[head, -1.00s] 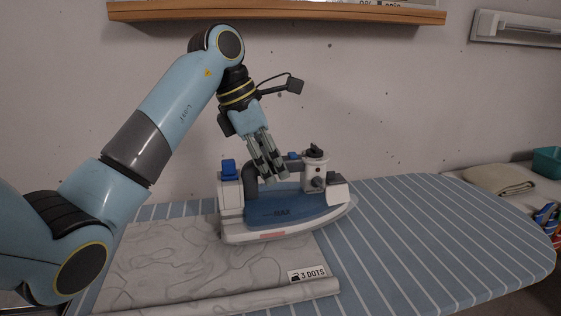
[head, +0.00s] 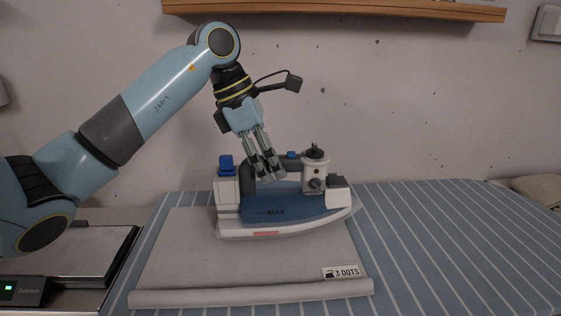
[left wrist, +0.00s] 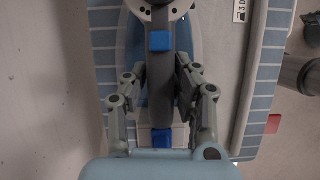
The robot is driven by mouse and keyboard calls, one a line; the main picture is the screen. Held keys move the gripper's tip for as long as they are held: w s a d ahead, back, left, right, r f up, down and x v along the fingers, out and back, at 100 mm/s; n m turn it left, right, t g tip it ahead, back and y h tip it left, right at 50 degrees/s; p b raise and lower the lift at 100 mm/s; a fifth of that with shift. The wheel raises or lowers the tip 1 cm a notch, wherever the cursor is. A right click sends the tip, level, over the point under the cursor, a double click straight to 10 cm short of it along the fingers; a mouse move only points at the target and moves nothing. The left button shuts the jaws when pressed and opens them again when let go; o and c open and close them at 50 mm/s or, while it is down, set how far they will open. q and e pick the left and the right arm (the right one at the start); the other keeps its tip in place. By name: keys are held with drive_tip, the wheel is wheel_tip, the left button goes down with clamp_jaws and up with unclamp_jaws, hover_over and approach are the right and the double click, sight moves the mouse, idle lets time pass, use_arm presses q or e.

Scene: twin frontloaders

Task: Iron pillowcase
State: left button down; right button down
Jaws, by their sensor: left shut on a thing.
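The white and blue iron (head: 285,207) is over the upper middle of the grey pillowcase (head: 230,268), its tip pointing right. It looks level; I cannot tell if its sole touches the cloth. The pillowcase lies on the striped ironing board (head: 450,240), looks smooth, and has a rolled front edge and a "3 DOTS" label (head: 346,272). My left gripper (head: 268,176) is shut on the iron's dark handle from above. In the left wrist view, my left gripper's fingers (left wrist: 160,88) sit on both sides of the handle. My right gripper is not in view.
A flat grey device (head: 75,255) with a small lit display stands left of the board. A wooden shelf (head: 340,10) is on the wall above. A folded beige cloth (head: 540,190) lies at the far right. The board's right side is clear.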

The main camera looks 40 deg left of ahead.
sight(222, 168)
use_arm(q)
drive_tip(key=shift+s+a, duration=1.9)
drive_tip(key=shift+a, duration=0.25)
drive_tip(key=shift+s+a+p, duration=0.5)
drive_tip(key=shift+s+a, duration=0.4)
drive_tip(key=shift+a, duration=0.2)
drive_tip(key=s+a+p, duration=0.5)
drive_tip(key=p, duration=0.4)
drive_tip(key=shift+a, duration=0.4)
drive_tip(key=shift+r, duration=0.1)
